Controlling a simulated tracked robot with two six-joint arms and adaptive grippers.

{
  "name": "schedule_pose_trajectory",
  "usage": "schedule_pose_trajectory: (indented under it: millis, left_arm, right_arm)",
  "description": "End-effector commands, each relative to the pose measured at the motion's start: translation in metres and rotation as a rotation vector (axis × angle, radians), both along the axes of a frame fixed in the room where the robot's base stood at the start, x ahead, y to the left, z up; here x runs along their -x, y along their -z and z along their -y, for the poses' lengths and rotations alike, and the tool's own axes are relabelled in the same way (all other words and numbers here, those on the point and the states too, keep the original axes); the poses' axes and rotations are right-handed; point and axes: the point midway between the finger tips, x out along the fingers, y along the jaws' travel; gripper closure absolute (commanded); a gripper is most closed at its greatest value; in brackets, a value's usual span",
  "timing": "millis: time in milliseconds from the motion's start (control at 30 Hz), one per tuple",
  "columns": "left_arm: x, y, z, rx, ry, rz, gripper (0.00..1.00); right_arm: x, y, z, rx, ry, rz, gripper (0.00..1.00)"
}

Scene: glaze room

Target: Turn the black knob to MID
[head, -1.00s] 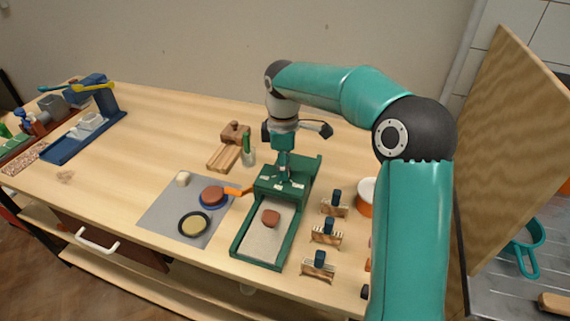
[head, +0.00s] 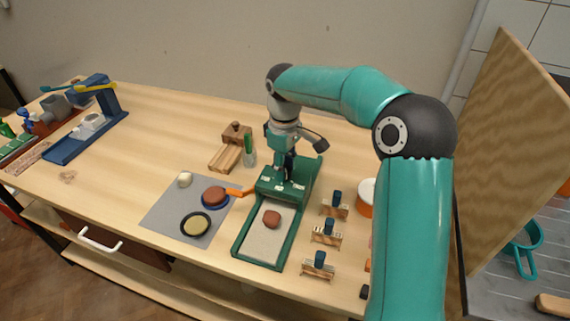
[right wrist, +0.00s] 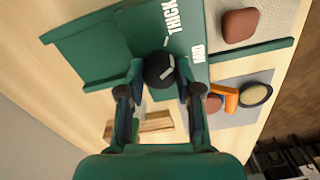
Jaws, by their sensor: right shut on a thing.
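The black knob (right wrist: 158,70) sits on the top of a green housing (right wrist: 105,45), with a pale pointer mark across it. White labels THICK and MID are printed beside it in the right wrist view; a third label is not readable there. I cannot tell exactly which label the mark points at. My right gripper (right wrist: 159,72) is shut on the knob, one finger on each side. In the head view my right gripper (head: 286,178) reaches down onto the green device (head: 307,170) and hides the knob. My left gripper is not in view.
The device's tray (head: 262,243) holds a brown lump (head: 271,219). An orange handle (head: 240,192) lies close at its left, near a grey mat (head: 160,213) with round pieces. Several small stands with dark tops (head: 326,233) are at its right. A wooden panel (head: 515,150) stands at far right.

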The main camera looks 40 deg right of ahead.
Motion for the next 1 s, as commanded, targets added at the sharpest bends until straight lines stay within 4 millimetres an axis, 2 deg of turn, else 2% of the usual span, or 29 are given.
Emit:
schedule_pose_trajectory:
  millis: [500, 1000]
  left_arm:
    - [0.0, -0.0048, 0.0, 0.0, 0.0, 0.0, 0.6]
    - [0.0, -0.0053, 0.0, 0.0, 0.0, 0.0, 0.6]
  right_arm:
    - [-0.002, -0.0017, 0.0006, 0.003, 0.422, 0.009, 1.0]
    - [-0.0025, -0.0016, -0.0001, 0.0, 0.543, 0.009, 1.0]
